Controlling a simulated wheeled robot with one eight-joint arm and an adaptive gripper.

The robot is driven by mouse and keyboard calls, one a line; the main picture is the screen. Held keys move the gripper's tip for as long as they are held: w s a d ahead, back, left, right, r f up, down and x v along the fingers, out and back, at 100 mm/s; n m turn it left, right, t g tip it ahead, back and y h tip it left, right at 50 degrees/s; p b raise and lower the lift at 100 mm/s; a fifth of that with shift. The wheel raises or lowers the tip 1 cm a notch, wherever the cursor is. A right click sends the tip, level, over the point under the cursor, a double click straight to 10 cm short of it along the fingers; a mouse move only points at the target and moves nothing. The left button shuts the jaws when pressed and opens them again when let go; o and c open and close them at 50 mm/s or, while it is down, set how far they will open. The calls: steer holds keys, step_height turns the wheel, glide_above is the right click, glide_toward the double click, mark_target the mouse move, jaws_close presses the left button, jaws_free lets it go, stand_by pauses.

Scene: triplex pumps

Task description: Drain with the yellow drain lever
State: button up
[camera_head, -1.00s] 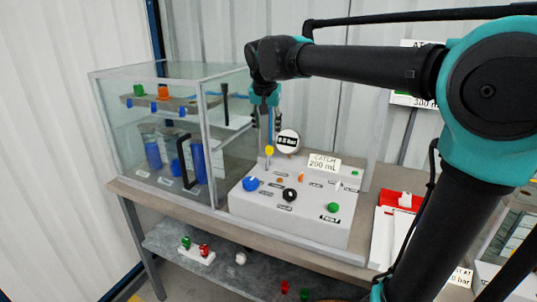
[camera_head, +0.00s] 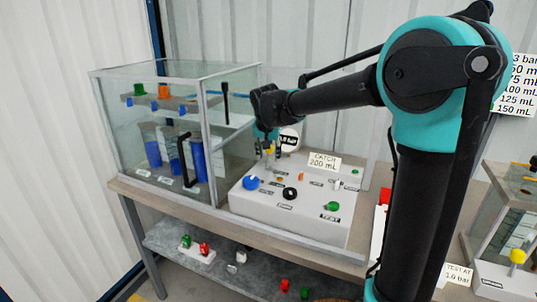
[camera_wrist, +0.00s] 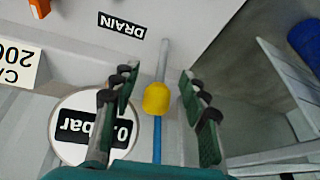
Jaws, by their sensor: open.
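The yellow drain lever shows in the wrist view as a yellow knob (camera_wrist: 157,98) on a grey rod, beside a black DRAIN label (camera_wrist: 122,25). My gripper (camera_wrist: 158,74) is open, with one finger on each side of the yellow knob and visible gaps between. In the head view my gripper (camera_head: 267,143) points down at the back left of the white control panel (camera_head: 290,222) and mostly hides the lever. I cannot tell whether either finger touches the lever.
A round pressure gauge (camera_wrist: 97,125) is close beside one finger. The glass tank (camera_head: 150,130) stands just left of the panel. A blue knob (camera_head: 250,183), a black knob (camera_head: 290,193), a green knob (camera_head: 333,206) and a CATCH 200 mL sign (camera_head: 323,162) are on the panel.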

jaws_close()
stand_by(0.3)
steer(key=shift+s, duration=0.15)
steer(key=s+t, duration=0.1)
steer(key=a+t+h, duration=0.1)
steer(key=t, duration=0.1)
steer(key=shift+s, duration=0.35)
steer(key=shift+s+a+f+n+t+h, duration=0.2)
steer(key=shift+s+t+h, duration=0.3)
steer(key=shift+t, duration=0.65)
steer(key=shift+s+a+f+n+t+h, duration=0.1)
steer(key=shift+s+a+f+t+h, duration=0.1)
steer(key=shift+s+t, duration=0.75)
steer(key=shift+w+t, duration=0.25)
steer(key=shift+t, duration=0.05)
jaws_free()
steer(key=shift+s+r, duration=0.1)
